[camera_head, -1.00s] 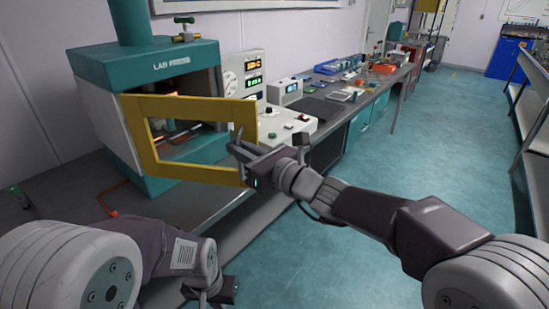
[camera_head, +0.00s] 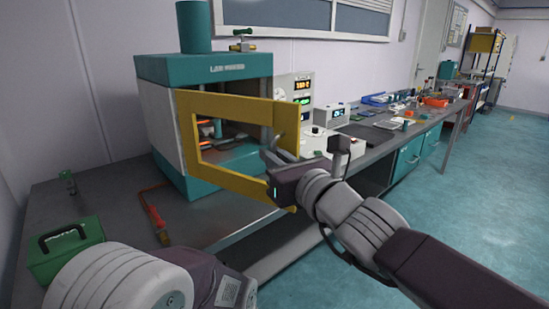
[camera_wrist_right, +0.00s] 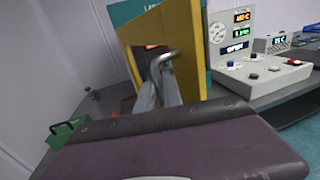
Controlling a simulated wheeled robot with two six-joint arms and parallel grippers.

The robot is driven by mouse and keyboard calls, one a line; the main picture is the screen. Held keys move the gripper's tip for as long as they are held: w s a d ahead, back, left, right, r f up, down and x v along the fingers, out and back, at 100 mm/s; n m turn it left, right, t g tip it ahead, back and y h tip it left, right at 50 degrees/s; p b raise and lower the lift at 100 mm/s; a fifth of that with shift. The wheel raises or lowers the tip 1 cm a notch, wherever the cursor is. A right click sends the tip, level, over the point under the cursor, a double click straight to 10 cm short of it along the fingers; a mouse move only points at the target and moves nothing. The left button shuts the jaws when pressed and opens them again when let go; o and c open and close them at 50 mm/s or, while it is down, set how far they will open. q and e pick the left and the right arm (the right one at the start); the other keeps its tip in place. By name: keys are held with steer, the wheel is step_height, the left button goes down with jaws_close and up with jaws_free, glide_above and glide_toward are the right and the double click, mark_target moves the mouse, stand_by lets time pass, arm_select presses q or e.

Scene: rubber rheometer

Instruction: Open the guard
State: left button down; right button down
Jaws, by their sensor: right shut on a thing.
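The guard (camera_head: 235,107) is a yellow rectangular frame with an open middle, at the front of the teal press (camera_head: 205,68). It stands out from the press front at an angle, so the chamber shows through and behind it. My right gripper (camera_head: 275,157) is shut at the guard's right side, on its grey handle, which the fingers partly hide. In the right wrist view the guard (camera_wrist_right: 190,50) rises just beyond the fingers (camera_wrist_right: 158,88). My left arm shows at the lower left, but its gripper is out of view.
A control unit with lit displays (camera_head: 302,90) stands right of the press. A green box (camera_head: 65,250) and a red-handled tool (camera_head: 155,215) lie on the bench at left. Glowing parts show in the chamber. The floor at right (camera_head: 480,215) is clear.

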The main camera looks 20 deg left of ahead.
steer(key=c, duration=1.5)
jaws_free()
steer(key=shift+d, duration=0.1)
steer(key=p+v, duration=0.9)
